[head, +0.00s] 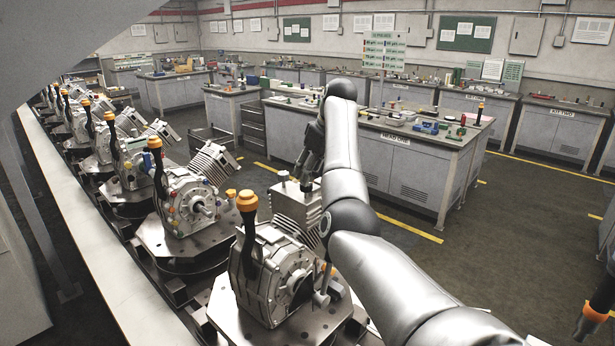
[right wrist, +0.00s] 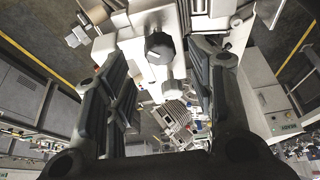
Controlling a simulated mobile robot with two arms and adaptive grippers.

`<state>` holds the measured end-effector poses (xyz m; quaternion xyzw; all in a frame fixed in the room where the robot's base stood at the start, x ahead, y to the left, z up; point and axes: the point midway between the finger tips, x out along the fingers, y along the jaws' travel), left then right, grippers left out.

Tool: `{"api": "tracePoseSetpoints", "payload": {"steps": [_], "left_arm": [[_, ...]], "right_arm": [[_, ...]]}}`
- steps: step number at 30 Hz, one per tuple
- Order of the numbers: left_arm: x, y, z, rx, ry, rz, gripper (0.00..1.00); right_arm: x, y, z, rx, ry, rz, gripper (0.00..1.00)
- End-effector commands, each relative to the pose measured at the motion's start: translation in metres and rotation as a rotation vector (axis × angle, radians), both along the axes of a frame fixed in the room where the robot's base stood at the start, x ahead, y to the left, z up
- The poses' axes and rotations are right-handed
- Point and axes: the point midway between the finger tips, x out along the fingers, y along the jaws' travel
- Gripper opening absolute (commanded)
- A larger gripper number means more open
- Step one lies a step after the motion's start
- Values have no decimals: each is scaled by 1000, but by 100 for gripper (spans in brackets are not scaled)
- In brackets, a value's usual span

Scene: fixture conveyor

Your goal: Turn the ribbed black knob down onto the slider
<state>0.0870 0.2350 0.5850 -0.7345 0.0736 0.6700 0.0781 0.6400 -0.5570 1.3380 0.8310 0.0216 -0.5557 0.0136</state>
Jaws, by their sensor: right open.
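The ribbed black knob (right wrist: 160,47) shows in the right wrist view, with a pale line on its face. It sits between my open right fingers, with a visible gap to each, and they do not grip it. A pale slider-like piece (right wrist: 166,75) is beside it, just below in the picture; I cannot tell whether they touch. In the head view my right gripper (head: 307,178) points down at the finned grey block (head: 295,210) of the nearest machine (head: 272,275). The knob is not clear there, apparently hidden by the gripper. My left gripper is out of view.
Several similar machines with orange-capped black levers (head: 247,202) stand in a row to the left. One lever rises close to the left of my right arm. A workbench (head: 430,150) with small parts stands beyond. Floor between row and bench is clear.

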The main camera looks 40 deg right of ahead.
Motion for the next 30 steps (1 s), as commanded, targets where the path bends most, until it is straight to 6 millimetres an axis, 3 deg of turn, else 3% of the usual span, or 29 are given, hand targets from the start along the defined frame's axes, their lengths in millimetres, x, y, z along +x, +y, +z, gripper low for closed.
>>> {"api": "tracePoseSetpoints", "payload": {"steps": [3,9,19,30], "left_arm": [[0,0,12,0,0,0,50],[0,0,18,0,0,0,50],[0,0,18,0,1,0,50],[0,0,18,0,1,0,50]], "right_arm": [[7,1,-15,1,3,-1,51],[14,1,-33,0,1,-1,51],[15,1,-37,0,1,-1,49],[15,1,-37,-1,0,-1,5]]}}
